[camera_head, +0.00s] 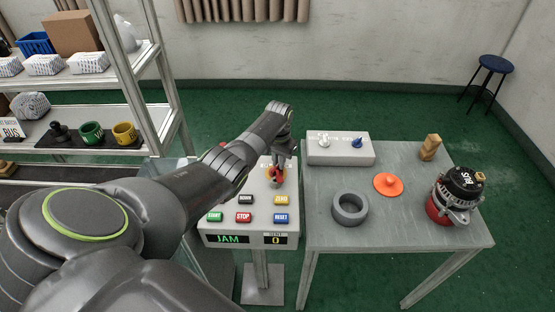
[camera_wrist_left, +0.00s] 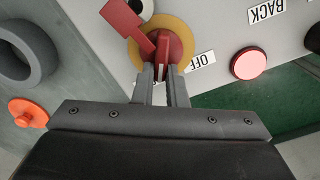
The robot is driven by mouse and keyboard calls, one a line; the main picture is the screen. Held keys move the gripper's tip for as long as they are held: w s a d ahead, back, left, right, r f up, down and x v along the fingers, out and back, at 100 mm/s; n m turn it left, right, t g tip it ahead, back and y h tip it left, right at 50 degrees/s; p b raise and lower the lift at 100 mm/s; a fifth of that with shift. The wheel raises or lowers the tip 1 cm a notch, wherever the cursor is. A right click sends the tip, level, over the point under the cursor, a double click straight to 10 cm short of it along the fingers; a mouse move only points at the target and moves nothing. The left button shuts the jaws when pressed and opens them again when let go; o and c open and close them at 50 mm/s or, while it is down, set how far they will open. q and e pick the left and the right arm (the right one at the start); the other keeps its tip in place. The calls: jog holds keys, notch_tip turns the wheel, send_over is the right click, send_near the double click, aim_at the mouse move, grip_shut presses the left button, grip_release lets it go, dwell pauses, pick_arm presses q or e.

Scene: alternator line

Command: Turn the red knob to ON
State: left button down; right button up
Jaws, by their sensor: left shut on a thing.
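The red knob (camera_wrist_left: 170,50) sits on a yellow disc (camera_wrist_left: 186,57) on the control panel (camera_head: 230,231). My left gripper (camera_wrist_left: 163,75) is shut on the knob's red grip, seen in the left wrist view. An OFF label (camera_wrist_left: 201,63) is beside the disc; I cannot see an ON label clearly. In the head view the red knob (camera_head: 278,177) shows below my left gripper (camera_head: 279,163), at the upper right of the panel. The panel's display reads JAM (camera_head: 229,239) and a counter (camera_head: 275,239) reads 0. My right gripper is not in view.
Several buttons, including START (camera_head: 214,216), STOP (camera_head: 244,217) and RESET (camera_head: 281,217), lie below the knob. The table (camera_head: 315,225) to the right holds a grey ring (camera_head: 350,218), an orange disc (camera_head: 388,190) and an alternator (camera_head: 457,194). A shelf rack stands left.

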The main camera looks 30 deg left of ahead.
pick_arm(q)
jog(key=shift+d+r+m, duration=0.1)
jog(key=shift+d+m, duration=0.1)
jog(key=shift+m, duration=1.4)
jog(key=c, duration=1.5)
grip_release()
jog(key=shift+o, duration=0.2)
jog(key=shift+r, duration=0.45)
notch_tip(320, 180, up, 16)
jog(key=b, duration=0.2)
jog(key=shift+r, duration=0.25)
